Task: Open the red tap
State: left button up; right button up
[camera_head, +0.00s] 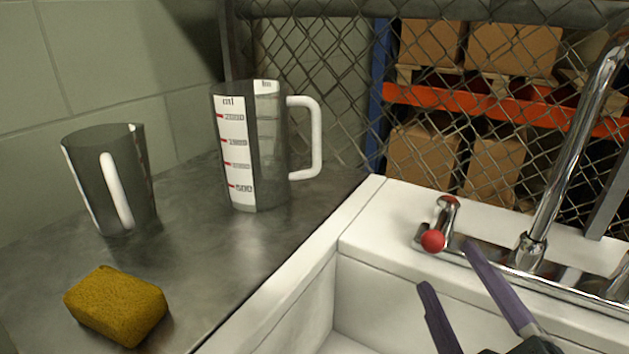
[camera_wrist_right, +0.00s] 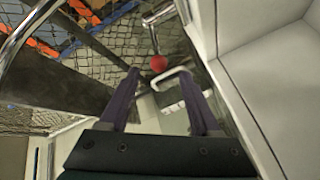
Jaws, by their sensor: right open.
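The red tap is a short chrome lever with a red ball (camera_head: 433,241) at its end, at the sink's back left corner in the head view. A second red mark shows at the top of its chrome body (camera_head: 447,203). The red ball (camera_wrist_right: 159,64) also shows in the right wrist view, ahead of and roughly between the fingertips. My right gripper (camera_head: 449,267) is open and empty, with its two purple fingers pointing toward the ball from the sink side. I cannot tell whether either finger touches it. My left gripper is not in view.
The chrome spout (camera_head: 562,170) rises right of the tap, close to the right finger. The white sink (camera_head: 290,287) lies below. A tall measuring jug (camera_head: 265,145), a dark jug (camera_head: 88,185) and a yellow sponge (camera_head: 117,305) stand on the left counter. Wire fence (camera_head: 340,90) is behind.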

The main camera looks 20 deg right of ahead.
aim_at(441, 221)
jog(key=b+x, duration=0.1)
jog(key=x, duration=0.8)
jog(key=shift+w+d, duration=0.3)
grip_shut()
jog(key=shift+r, duration=0.1)
dwell(0.9)
